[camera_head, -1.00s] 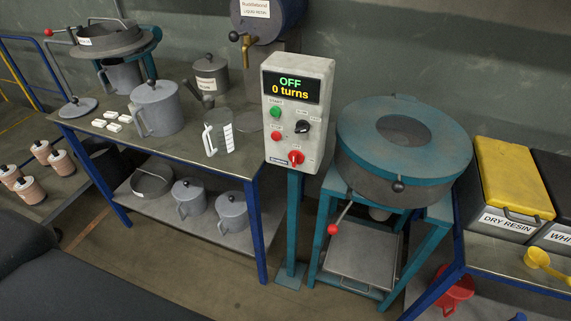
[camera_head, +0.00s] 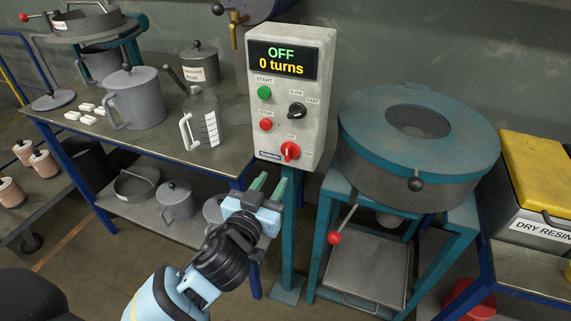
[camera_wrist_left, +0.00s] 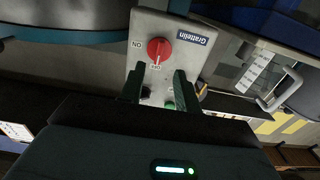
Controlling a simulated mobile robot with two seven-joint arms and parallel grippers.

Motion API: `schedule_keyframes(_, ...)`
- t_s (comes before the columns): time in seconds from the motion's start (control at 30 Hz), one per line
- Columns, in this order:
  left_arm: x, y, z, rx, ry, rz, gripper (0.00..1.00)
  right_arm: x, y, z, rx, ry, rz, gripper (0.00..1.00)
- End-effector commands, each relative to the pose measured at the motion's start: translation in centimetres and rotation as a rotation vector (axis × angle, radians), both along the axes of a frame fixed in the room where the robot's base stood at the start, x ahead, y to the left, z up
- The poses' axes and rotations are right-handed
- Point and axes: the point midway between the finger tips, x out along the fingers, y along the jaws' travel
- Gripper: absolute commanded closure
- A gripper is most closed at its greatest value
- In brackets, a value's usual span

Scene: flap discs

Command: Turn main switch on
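The control box (camera_head: 291,95) is pale grey on a teal post, with a display reading "OFF" and "0 turns". The red main switch (camera_head: 290,151) is a rotary knob at the bottom of its face, with OFF marked above it and ON to its right. In the left wrist view the red knob (camera_wrist_left: 159,50) appears upside down, ahead of the fingers. My left gripper (camera_head: 270,186) is open and empty, below and left of the knob and apart from it. Its two green fingers (camera_wrist_left: 159,76) are spread in the left wrist view. My right gripper is not in view.
A green start button (camera_head: 264,93), a red stop button (camera_head: 266,125) and a black speed knob (camera_head: 297,111) sit above the switch. A clear measuring jug (camera_head: 205,128) stands on the table to the left. A round teal-lidded machine (camera_head: 416,145) stands close on the right.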

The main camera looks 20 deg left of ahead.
Motion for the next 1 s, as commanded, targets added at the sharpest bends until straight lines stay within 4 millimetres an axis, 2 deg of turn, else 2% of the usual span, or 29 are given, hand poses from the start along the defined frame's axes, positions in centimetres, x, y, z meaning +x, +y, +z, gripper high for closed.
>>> schedule_keyframes(0.1,0.3,0.0,0.6,-0.003,-0.017,0.002,0.67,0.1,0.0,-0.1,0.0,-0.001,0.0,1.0)
schedule_keyframes(0.33,1.0,0.0,0.7,-0.002,-0.017,0.002,0.67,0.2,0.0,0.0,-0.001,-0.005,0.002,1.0)
schedule_keyframes(0.7,6.0,-0.2,0.7,0.0,-0.018,0.002,0.67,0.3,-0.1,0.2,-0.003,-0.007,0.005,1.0)
schedule_keyframes(1.0,8.0,-0.3,0.6,-0.003,-0.016,0.002,0.67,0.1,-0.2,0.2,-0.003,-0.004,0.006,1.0)
